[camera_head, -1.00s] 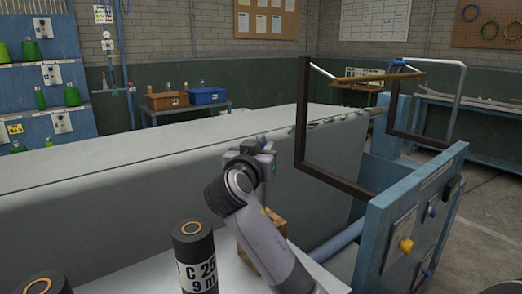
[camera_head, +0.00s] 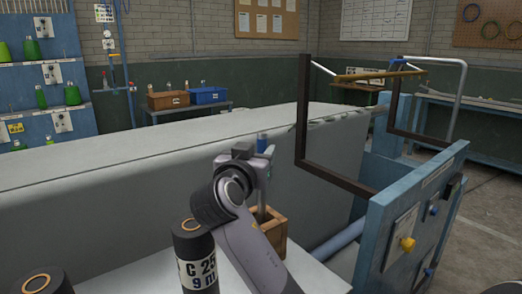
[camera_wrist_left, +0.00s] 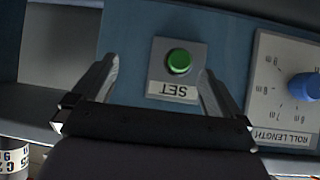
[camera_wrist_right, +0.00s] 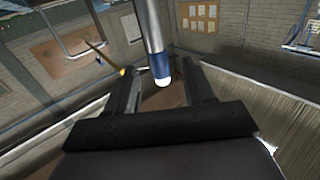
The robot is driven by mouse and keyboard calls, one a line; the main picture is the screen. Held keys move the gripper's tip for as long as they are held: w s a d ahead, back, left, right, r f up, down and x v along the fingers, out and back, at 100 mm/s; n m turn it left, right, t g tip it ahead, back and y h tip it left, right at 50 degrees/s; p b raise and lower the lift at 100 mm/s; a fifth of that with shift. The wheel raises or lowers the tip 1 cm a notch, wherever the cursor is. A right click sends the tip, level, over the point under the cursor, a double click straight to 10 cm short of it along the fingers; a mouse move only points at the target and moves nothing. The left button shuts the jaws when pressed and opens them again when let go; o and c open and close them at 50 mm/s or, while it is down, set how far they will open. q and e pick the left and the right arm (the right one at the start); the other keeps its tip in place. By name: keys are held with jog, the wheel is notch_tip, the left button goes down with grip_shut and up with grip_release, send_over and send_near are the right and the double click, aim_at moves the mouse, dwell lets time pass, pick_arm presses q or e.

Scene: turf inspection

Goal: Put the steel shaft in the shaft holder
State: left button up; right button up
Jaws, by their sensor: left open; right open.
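The steel shaft (camera_head: 262,213) is a grey rod with a blue end. My left gripper (camera_wrist_left: 162,80) is open and empty, facing a green SET button (camera_wrist_left: 179,61).
Dark labelled cylinders (camera_head: 194,250) stand on the pale surface left of my right arm. A long grey bed (camera_head: 130,175) lies behind it. A dark metal frame (camera_head: 300,110) and a blue control panel (camera_head: 415,225) stand to the right.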

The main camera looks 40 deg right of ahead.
jog(key=b+v, duration=0.1)
jog(key=v, duration=0.6)
jog(key=shift+s+a, duration=0.25)
jog(key=shift+a, duration=0.05)
